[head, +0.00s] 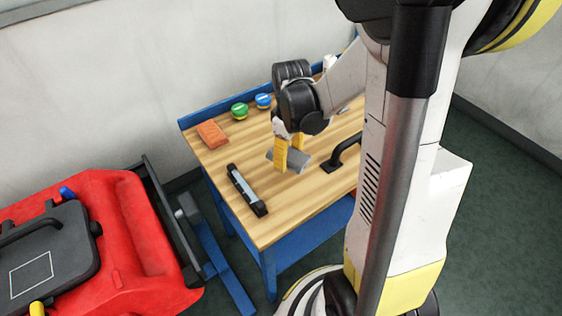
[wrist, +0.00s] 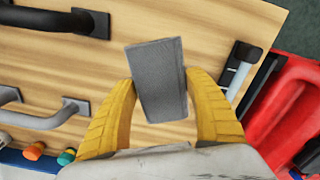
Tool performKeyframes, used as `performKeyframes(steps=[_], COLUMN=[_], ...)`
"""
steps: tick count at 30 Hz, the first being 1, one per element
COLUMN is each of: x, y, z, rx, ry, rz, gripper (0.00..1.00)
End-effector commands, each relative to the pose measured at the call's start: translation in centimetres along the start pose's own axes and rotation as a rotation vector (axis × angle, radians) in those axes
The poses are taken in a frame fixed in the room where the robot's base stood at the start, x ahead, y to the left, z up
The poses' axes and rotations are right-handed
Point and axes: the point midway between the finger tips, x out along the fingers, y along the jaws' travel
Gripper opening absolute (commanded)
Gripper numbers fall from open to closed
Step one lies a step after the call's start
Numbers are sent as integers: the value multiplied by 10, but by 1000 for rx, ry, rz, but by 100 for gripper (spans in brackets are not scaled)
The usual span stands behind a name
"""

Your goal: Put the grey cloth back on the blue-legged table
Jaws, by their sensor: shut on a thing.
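The grey cloth (head: 291,160) is a small folded block between the yellow fingers of my gripper (head: 289,161). The wrist view shows the cloth (wrist: 160,75) with one fingertip against each side, so my gripper (wrist: 161,82) is shut on it. The blue-legged table (head: 290,212) has a striped wooden top and a blue frame. Cloth and gripper are over the middle of the top, low down. I cannot tell whether the cloth touches the wood.
An orange block (head: 212,134), a green-topped item (head: 240,111) and a blue-topped item (head: 263,101) stand along the back left. A black bar with a pale strip (head: 247,190) lies front left. A black handle (head: 343,153) stands at right. A red machine (head: 120,235) is beside the table.

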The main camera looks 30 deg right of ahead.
Motion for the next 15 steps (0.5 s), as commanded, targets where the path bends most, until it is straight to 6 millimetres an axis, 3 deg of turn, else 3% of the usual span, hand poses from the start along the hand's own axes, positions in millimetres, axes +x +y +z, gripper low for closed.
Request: performKeyframes(steps=[1,6,11,15], x=[10,21,30,53], y=[5,13,15,15], z=[-10,-30,-33,-33], rx=[-1,-1,0,0], ry=[0,0,0,0], rz=[0,0,0,0], gripper=[33,33,33,33])
